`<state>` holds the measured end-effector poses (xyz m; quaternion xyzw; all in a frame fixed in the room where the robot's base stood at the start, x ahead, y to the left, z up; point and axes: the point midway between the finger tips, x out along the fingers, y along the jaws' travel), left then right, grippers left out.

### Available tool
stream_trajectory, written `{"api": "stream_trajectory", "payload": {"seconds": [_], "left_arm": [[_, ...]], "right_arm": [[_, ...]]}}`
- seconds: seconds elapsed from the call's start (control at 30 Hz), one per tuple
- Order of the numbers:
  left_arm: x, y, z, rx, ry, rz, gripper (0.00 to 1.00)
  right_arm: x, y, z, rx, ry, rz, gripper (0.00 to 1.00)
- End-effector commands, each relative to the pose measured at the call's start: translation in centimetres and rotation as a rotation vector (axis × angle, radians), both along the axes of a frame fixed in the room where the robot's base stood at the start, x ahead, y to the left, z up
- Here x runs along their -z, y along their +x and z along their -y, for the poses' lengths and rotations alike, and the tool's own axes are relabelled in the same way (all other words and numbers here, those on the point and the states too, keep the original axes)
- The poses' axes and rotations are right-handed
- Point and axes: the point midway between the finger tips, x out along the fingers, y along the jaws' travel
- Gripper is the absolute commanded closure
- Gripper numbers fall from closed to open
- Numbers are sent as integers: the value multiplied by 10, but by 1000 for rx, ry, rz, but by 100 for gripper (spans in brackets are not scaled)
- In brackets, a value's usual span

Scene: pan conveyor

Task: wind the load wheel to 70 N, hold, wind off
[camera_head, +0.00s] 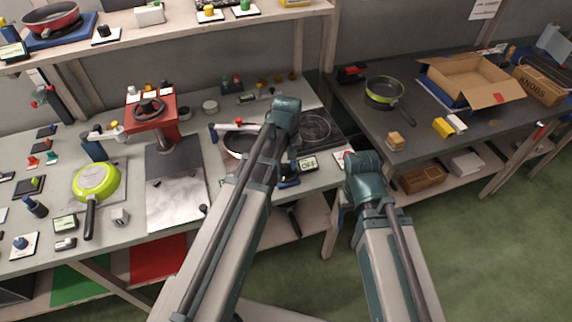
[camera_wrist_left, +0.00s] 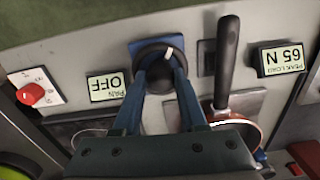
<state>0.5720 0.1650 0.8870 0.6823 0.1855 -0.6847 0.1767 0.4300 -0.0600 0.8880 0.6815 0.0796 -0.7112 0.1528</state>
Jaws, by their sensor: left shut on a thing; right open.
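In the left wrist view, my left gripper (camera_wrist_left: 160,75) is shut on a black round knob (camera_wrist_left: 152,54) with a white mark, on a blue plate. The knob's lower part is hidden by the blue fingers. A dark handwheel (camera_head: 150,107) tops a red press.
A pan with a dark handle (camera_wrist_left: 228,60) stands close to the gripped knob. A red knob (camera_wrist_left: 34,94) sits beyond the PAN OFF display. A green pan (camera_head: 95,180) lies at the left of the bench. The right table holds an open carton (camera_head: 470,82).

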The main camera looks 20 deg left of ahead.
Motion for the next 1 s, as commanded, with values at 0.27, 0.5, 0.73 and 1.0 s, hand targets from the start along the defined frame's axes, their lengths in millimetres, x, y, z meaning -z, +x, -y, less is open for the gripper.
{"api": "stream_trajectory", "payload": {"seconds": [0.27,0.5,0.73,1.0], "left_arm": [[0,0,0,151,1,0,100],[0,0,0,154,1,0,100],[0,0,0,152,0,0,29],[0,0,0,152,0,0,29]], "right_arm": [[0,0,0,0,0,0,29],[0,0,0,0,0,0,29],[0,0,0,0,0,0,29],[0,0,0,0,0,0,29]]}}
